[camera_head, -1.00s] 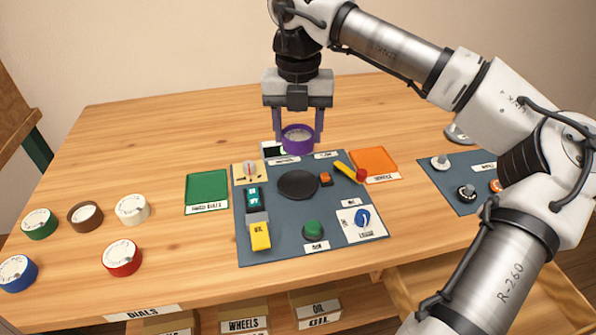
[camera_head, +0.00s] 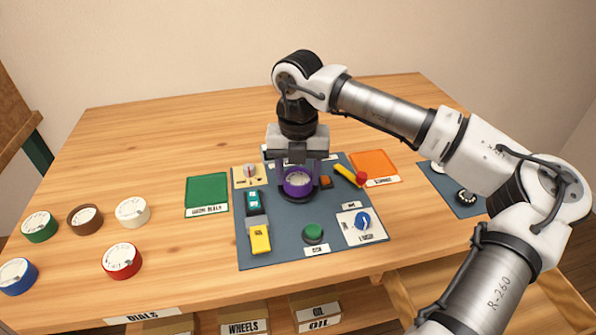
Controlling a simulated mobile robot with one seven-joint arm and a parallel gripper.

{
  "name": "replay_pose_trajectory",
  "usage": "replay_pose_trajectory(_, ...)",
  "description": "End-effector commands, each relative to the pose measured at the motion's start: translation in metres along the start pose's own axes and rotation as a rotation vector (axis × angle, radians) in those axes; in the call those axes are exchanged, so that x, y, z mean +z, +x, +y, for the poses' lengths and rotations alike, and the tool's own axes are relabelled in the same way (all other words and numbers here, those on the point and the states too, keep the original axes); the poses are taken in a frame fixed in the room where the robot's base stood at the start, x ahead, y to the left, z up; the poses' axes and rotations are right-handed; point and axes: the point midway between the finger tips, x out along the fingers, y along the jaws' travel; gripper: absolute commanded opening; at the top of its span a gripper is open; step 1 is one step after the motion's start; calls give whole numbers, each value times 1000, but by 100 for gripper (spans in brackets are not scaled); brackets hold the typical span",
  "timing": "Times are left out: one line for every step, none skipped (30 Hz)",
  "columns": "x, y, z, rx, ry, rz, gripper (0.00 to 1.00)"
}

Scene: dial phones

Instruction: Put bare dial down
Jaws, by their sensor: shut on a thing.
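A purple dial (camera_head: 297,183) with a pale face is between the fingers of my gripper (camera_head: 297,178), which is shut on it. The dial is at the round black pad (camera_head: 298,198) on the grey-blue panel (camera_head: 280,240). Whether it touches the pad or hovers just above it I cannot tell. The pad is mostly hidden under the dial and fingers; its dark edge shows around them. A green tray (camera_head: 207,191) with a label lies left of the panel, empty. An orange tray (camera_head: 375,164) with a label lies to the right, also empty.
Green (camera_head: 39,226), brown (camera_head: 85,218), white (camera_head: 133,211), blue (camera_head: 18,275) and red (camera_head: 122,261) dials lie at the left. The back left table is clear.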

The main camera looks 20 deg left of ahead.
Motion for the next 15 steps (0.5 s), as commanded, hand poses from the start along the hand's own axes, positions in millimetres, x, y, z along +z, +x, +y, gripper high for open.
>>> replay_pose_trajectory(0,3,0,0,0,0,28)
replay_pose_trajectory(0,4,0,0,0,0,28)
replay_pose_trajectory(0,5,0,0,0,0,28)
replay_pose_trajectory(0,6,0,0,0,-1,28)
replay_pose_trajectory(0,5,0,0,0,0,56)
replay_pose_trajectory(0,4,0,0,0,0,61)
replay_pose_trajectory(0,4,0,0,0,0,65)
replay_pose_trajectory(0,4,0,0,0,0,69)
replay_pose_trajectory(0,4,0,0,0,0,74)
replay_pose_trajectory(0,4,0,0,0,0,75)
replay_pose_trajectory(0,4,0,0,0,0,75)
replay_pose_trajectory(0,4,0,0,0,0,75)
replay_pose_trajectory(0,4,0,0,0,0,75)
replay_pose_trajectory(0,4,0,0,0,0,75)
replay_pose_trajectory(0,4,0,0,0,0,75)
